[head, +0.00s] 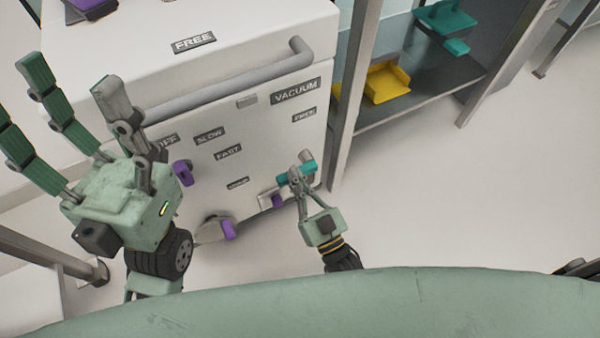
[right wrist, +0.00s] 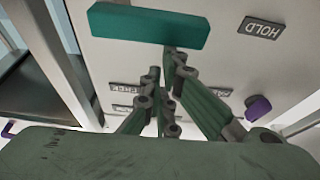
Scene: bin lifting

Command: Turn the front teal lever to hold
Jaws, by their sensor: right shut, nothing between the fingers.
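The teal lever (head: 310,168) is on the lower right of the white machine's front. In the right wrist view it is a teal bar (right wrist: 148,25) across the top, slightly tilted, with a HOLD label (right wrist: 261,28) to its right. My right gripper (head: 302,166) is at the lever in the head view. In the right wrist view its fingertips (right wrist: 174,58) are together, just below the bar's lower edge. Nothing shows between them, and I cannot tell if they touch the bar. My left gripper (head: 72,80) is open and empty, with fingers spread, at the left.
The white machine (head: 255,130) has a grey handle bar (head: 225,88), labels and purple levers (head: 183,172), (head: 228,230). A shelf (head: 420,100) to the right holds a yellow bin (head: 385,85) and a teal bin (head: 445,20). The floor (head: 450,200) at the right is clear.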

